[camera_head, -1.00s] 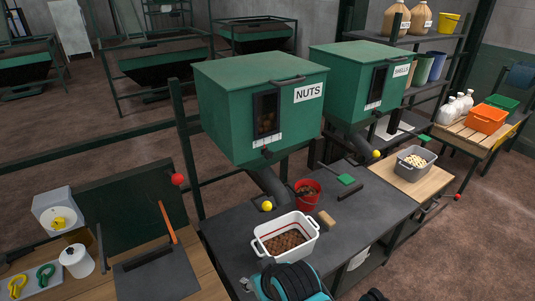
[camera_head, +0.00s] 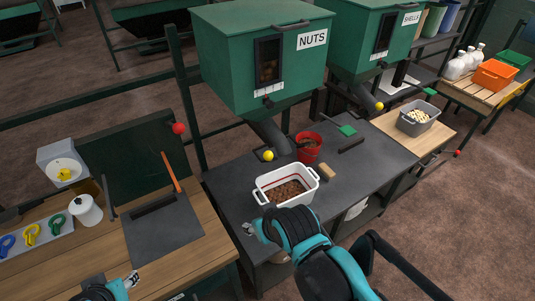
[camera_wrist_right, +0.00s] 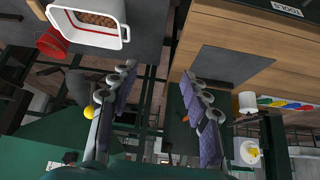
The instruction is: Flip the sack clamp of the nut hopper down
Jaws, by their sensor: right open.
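The green nut hopper (camera_head: 262,60), labelled NUTS, stands above the dark bench with a grey spout (camera_head: 270,133) below it. A yellow ball knob (camera_head: 268,155) sits beside the spout's lower end and looks like the clamp's handle; the clamp itself is hard to make out. The knob also shows in the right wrist view (camera_wrist_right: 88,112), left of the fingers. My right gripper (camera_head: 249,229) is in front of the white tote, apart from the knob; its fingers (camera_wrist_right: 155,105) are spread and empty. My left gripper (camera_head: 132,279) is low at the left, too small to read.
A white tote (camera_head: 305,194) of nuts stands in front of the spout. A red bucket (camera_head: 308,148), a tan block (camera_head: 328,172) and a green scoop (camera_head: 347,130) are near it. A red-knobbed lever (camera_head: 178,128) stands left of the hopper.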

